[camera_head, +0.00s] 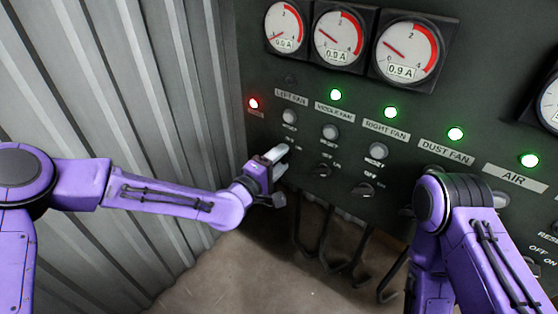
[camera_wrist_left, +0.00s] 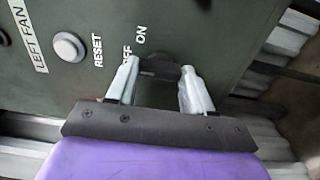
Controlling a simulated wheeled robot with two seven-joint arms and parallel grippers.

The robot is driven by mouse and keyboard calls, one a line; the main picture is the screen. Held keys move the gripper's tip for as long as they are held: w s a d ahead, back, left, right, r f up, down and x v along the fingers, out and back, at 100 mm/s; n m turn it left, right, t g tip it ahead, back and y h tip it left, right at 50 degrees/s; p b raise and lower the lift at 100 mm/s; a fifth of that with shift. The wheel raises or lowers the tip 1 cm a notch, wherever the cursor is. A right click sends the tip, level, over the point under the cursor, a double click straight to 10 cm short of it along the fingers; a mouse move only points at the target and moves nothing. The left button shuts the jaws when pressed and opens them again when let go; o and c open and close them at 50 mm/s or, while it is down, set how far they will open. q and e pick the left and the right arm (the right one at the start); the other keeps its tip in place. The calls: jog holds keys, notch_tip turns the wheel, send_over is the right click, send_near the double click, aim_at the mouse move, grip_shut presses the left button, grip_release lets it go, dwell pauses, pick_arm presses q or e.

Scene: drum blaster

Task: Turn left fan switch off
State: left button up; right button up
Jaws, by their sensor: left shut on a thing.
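The left fan switch (camera_wrist_left: 160,69) is a dark knob under the ON and OFF marks in the left wrist view. My left gripper (camera_wrist_left: 160,72) has one pale finger on each side of it and is shut on it. In the head view my left gripper (camera_head: 277,154) is against the panel below the LEFT FAN label (camera_head: 291,97) and hides the switch.
The middle fan switch (camera_head: 322,170) and right fan switch (camera_head: 362,190) sit to the right of my left gripper. Their lamps are green. Dark cables (camera_head: 330,240) hang below the panel. A corrugated metal wall (camera_head: 120,100) stands at the left.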

pick_arm(q)
jog(key=o, duration=1)
jog(key=shift+o, duration=0.2)
jog(key=b+v, duration=0.1)
jog(key=v, duration=0.9)
jog(key=shift+s+a, duration=0.2)
jog(key=s+a+f+g+y+p, duration=0.1)
jog(key=s+a+f+g+y, duration=0.3)
jog(key=f, duration=0.6)
jog(key=s+a+f+g+y+p, duration=0.1)
jog(key=s+a+f+y, duration=0.35)
jog(key=f, duration=0.45)
jog(key=s+a+f+m+g+y+p, duration=0.1)
jog(key=s+a+f+m+g+y, duration=0.1)
jog(key=s+a, duration=0.5)
jog(key=s+a+f+m+g+y+p, duration=0.2)
jog(key=s+a+f, duration=0.4)
jog(key=s, duration=0.8)
jog(key=shift+s+a+f+g+y, duration=0.35)
jog(key=shift+a+g+y, duration=0.4)
jog(key=shift+a+g, duration=0.35)
